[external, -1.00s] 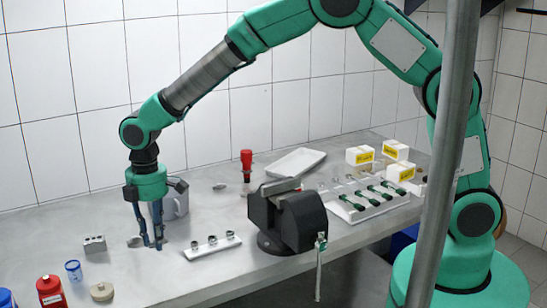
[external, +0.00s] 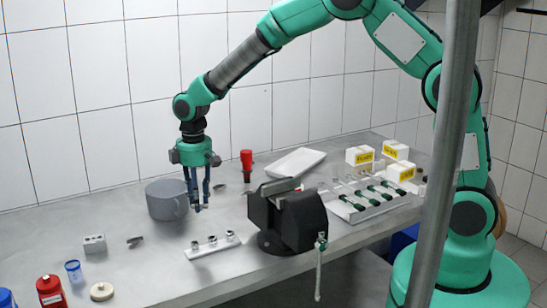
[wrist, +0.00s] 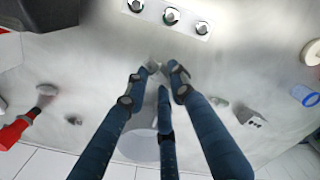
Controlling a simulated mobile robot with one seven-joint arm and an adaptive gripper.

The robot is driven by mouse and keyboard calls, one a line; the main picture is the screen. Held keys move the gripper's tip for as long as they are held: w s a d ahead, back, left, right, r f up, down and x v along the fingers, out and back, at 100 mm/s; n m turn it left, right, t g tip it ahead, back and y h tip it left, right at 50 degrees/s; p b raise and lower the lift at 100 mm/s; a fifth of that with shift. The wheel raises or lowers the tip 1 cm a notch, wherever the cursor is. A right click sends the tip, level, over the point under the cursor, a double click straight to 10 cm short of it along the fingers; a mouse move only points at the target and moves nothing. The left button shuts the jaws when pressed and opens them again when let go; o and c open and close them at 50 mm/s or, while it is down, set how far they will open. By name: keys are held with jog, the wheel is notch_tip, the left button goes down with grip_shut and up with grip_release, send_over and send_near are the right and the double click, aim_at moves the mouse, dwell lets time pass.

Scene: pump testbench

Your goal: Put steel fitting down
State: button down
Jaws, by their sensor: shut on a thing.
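My gripper (external: 197,206) is above the bench, in front of the grey pot and behind the white rack. Its three blue fingers are closed together on a small grey piece, the steel fitting (wrist: 153,67), which shows between the fingertips in the wrist view. The fingers hide most of it. In the external view it is too small to make out clearly. The fingertips (wrist: 160,72) seem to be a little above the bench top.
A white rack (external: 213,245) with three round fittings lies in front. The grey pot (external: 166,200) stands behind left. A small metal piece (external: 135,241) and a grey block (external: 94,244) lie left. A black vise (external: 290,220) stands right. Bare bench (external: 160,265) lies left of the rack.

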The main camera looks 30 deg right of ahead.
jog(key=w+d+m, duration=0.2)
jog(key=d+m, duration=0.2)
jog(key=d, duration=0.7)
jog(key=w+d+m, duration=0.3)
jog(key=d+m, duration=0.1)
jog(key=d, duration=0.8)
jog(key=w+d+m, duration=0.2)
jog(key=d+m, duration=0.2)
jog(key=d, duration=0.8)
jog(key=shift+w+d, duration=0.2)
jog(key=shift+w, duration=0.1)
jog(key=shift+f, duration=1.6)
jog(key=shift+f, duration=0.1)
jog(key=c, duration=1.5)
grip_release()
jog(key=shift+o, duration=0.2)
